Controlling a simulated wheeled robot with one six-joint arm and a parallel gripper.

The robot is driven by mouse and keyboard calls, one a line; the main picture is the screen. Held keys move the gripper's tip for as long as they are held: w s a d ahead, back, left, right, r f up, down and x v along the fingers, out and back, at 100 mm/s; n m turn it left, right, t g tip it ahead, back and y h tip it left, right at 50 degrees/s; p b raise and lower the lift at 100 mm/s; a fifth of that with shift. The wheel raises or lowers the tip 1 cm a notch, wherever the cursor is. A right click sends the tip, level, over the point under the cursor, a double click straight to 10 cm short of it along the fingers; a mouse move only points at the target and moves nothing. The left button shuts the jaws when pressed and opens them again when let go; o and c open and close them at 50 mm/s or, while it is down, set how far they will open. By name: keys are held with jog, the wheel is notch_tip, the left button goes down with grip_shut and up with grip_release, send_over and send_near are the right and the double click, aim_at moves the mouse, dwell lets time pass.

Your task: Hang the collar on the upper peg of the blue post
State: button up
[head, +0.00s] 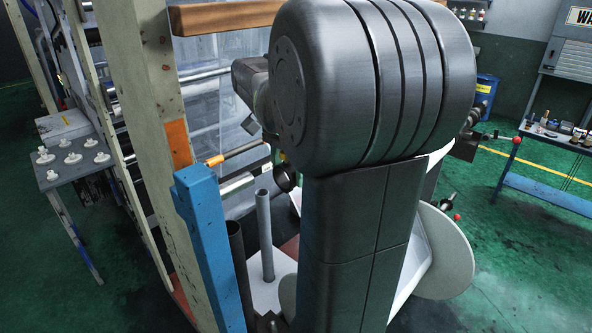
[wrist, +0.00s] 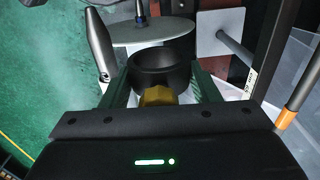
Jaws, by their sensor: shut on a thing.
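The collar is a short black ring with a yellow block on its near side. In the wrist view the collar (wrist: 163,66) sits between the fingers of my gripper (wrist: 160,92), which is shut on it at the yellow block. In the head view the collar (head: 287,179) shows just left of my arm, which hides most of the gripper. The blue post (head: 207,235) stands left of it. A peg (head: 240,151) with an orange end sticks out near the post's top, apart from the collar. In the wrist view an orange-ended rod (wrist: 296,101) is at the right edge.
A grey upright tube (head: 265,235) and a dark tube (head: 240,265) stand right of the post. A side table (head: 75,165) with white knobs is at left. Green floor is open at right.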

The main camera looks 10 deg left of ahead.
aim_at(238, 177)
jog(key=shift+s+a, duration=1.05)
jog(key=shift+a, duration=0.45)
jog(key=shift+s+a, duration=1.05)
jog(key=shift+a, duration=0.45)
jog(key=shift+s+a, duration=1.05)
jog(key=shift+a, duration=0.45)
jog(key=o, duration=1.4)
jog(key=shift+c, duration=0.2)
notch_tip(238, 177, up, 14)
jog(key=shift+b, duration=0.3)
jog(key=shift+f, duration=0.2)
